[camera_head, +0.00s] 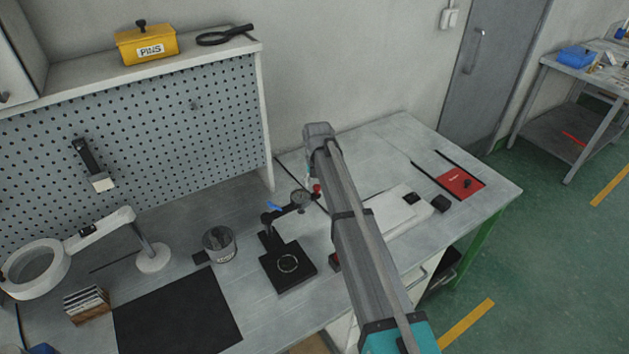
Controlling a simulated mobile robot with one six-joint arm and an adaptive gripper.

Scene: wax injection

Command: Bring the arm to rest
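My arm (358,240) rises from the bottom edge, right of the middle, and reaches up over the workbench (375,140). A grey link with a cable strapped along it ends in a rounded joint near the wall. A teal joint housing shows at the bottom. My gripper is not visible; I cannot tell where it is or whether it holds anything. The arm hides part of the bench and of a white flat device (395,212) behind it.
A dial gauge stand (288,268) stands just left of the arm. Beside it are a metal cup (219,244), a black mat (178,313) and a ring magnifier lamp (35,268). A red plate (458,181) lies right. The pegboard (150,130) bounds the bench behind.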

